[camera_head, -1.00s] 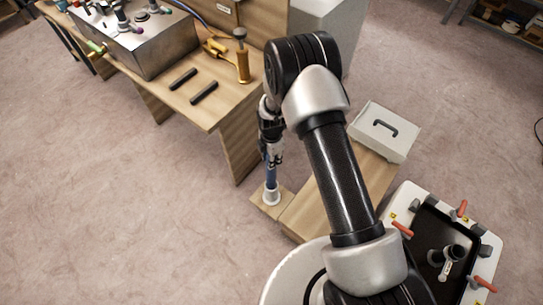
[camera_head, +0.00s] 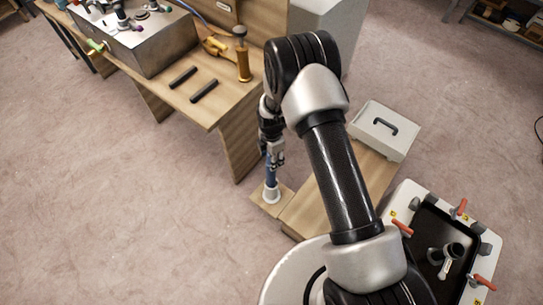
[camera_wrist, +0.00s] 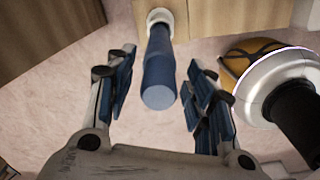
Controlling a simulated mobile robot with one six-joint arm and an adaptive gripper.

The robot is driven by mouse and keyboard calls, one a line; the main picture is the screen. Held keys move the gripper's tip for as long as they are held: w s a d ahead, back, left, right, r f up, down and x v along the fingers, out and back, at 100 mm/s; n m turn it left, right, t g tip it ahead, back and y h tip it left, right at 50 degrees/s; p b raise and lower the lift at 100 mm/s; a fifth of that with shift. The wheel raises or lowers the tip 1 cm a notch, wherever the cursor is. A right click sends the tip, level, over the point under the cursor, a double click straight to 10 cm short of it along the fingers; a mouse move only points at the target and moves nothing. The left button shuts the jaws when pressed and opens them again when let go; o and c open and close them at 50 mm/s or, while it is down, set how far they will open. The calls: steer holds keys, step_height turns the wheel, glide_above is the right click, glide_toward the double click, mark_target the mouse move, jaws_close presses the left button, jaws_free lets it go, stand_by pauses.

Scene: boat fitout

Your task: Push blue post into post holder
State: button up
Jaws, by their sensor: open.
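The blue post (camera_head: 270,178) stands upright in the white post holder (camera_head: 271,194) on a small wooden base. In the wrist view the blue post (camera_wrist: 159,75) rises toward the camera, with its lower end in the white ring of the holder (camera_wrist: 160,15). How deep it sits in the holder cannot be told. My gripper (camera_head: 271,160) points down at the post's top. In the wrist view my gripper (camera_wrist: 158,88) is open, with one finger on each side of the post and a gap on both sides.
A wooden workbench (camera_head: 225,105) with black bars and a brass tool stands to the left. A pale case (camera_head: 384,130) sits on the low wooden platform (camera_head: 325,195) to the right. A white-rimmed black tray (camera_head: 440,245) is at the lower right. The floor on the left is clear.

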step_height(320, 180, up, 12)
steer(key=shift+r, duration=0.1)
stand_by(0.5)
stand_by(0.5)
steer(key=s+d+r+m+t, duration=0.1)
steer(key=s+d+r+m, duration=0.25)
steer(key=r, duration=0.45)
steer(key=s+d+r+m+t, duration=0.1)
steer(key=s+d+r+m, duration=0.1)
steer(key=r+m, duration=0.5)
steer(key=s+d+r+m, duration=0.2)
steer(key=s+d+r, duration=0.1)
steer(key=r, duration=0.7)
steer(key=s+d+r+m+t, duration=0.1)
steer(key=s+d+r+m, duration=0.2)
steer(key=s+m, duration=0.2)
steer(key=s+d+r+m+t, duration=0.1)
steer(key=s+d+r+m, duration=0.2)
steer(key=s, duration=0.9)
steer(key=r+m, duration=0.1)
steer(key=m, duration=0.2)
steer(key=shift+s+r+t, duration=0.15)
steer(key=shift+t, duration=0.15)
